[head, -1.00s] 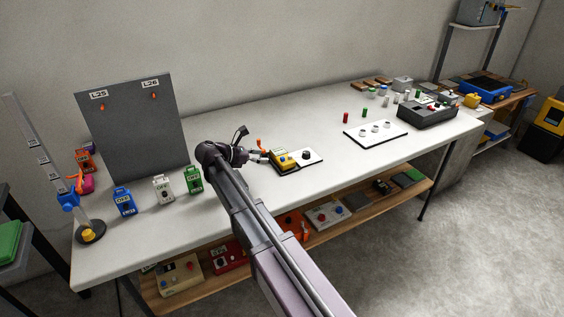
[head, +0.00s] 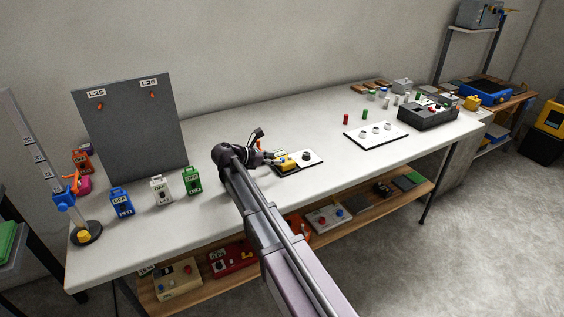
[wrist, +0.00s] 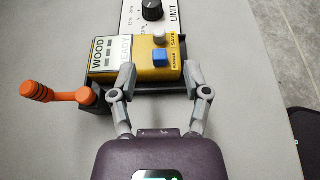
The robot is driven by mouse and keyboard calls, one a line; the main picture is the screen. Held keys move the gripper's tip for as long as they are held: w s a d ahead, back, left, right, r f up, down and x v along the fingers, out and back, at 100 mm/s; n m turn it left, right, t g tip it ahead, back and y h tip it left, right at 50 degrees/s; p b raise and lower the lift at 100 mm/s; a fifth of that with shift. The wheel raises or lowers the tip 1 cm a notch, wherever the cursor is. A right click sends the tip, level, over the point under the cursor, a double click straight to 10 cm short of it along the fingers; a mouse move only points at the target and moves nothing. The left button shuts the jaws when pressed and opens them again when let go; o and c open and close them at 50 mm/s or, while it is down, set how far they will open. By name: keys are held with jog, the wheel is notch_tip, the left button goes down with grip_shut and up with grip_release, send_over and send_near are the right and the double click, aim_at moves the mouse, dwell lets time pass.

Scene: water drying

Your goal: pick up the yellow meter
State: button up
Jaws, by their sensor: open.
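The yellow meter (wrist: 142,60) lies on a white-and-black board in the wrist view, with a WOOD/READY display, a blue button and a grey button. An orange-handled piece (wrist: 52,92) sits at its left side. In the head view the meter (head: 286,164) is partly hidden by my gripper (head: 270,158). In the wrist view my gripper (wrist: 159,75) is open at the meter's near edge. Its left fingertip overlaps the lower part of the meter and its right fingertip is beside the right edge. I cannot tell whether either touches it.
The board (wrist: 187,12) has a black knob and the word LIMIT. Green (head: 192,181), white (head: 161,190) and blue (head: 121,201) OFF boxes stand left of my arm. A grey panel (head: 130,125) stands behind them. A white plate (head: 376,135) lies right; table between is clear.

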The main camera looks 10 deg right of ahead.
jog(key=shift+b+x, duration=0.5)
jog(key=shift+x, duration=1.25)
jog(key=shift+a+f, duration=0.1)
